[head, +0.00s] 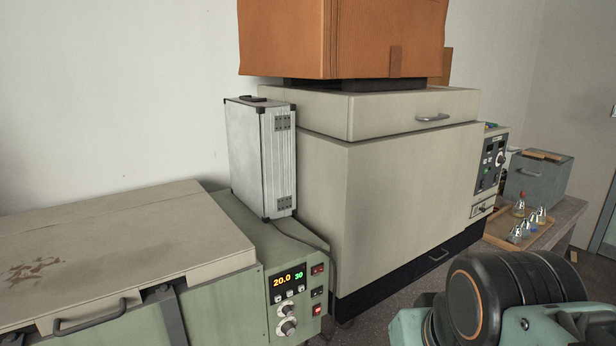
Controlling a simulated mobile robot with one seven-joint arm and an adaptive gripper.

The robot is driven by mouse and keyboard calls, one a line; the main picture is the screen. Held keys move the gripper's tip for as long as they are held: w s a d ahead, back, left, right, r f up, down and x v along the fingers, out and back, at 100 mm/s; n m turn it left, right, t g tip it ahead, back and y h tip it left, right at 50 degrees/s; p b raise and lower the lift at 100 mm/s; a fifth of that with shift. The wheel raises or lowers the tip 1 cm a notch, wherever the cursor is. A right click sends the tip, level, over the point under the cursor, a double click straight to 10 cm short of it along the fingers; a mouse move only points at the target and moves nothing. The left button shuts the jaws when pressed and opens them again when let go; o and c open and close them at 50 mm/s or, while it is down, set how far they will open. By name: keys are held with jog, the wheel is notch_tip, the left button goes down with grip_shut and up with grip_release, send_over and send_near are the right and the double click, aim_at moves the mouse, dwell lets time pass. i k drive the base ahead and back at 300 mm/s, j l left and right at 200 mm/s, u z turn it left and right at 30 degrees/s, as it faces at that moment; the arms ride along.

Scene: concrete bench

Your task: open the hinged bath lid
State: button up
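The bath is a pale green housing (220,305) at the lower left, with a control panel on its right end. Its beige lid (120,235) lies flat and shut on top, with a reddish-brown stain on its left part. A dark bar handle (90,318) is on the lid's front edge. A dark strip (167,312) runs down the front beside the handle. The hinge cannot be made out. Part of my arm shows at the lower right, well away from the lid. My gripper's fingers are not in view.
A silver case (262,158) stands on the bath's right end, beside the lid. A large beige cabinet (395,200) bears an orange box (340,40). A wooden tray (500,232) with several small flasks and a grey box (537,182) stand at the right. Space above the lid is clear.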

aim_at(64, 280)
jog(key=u, duration=1.5)
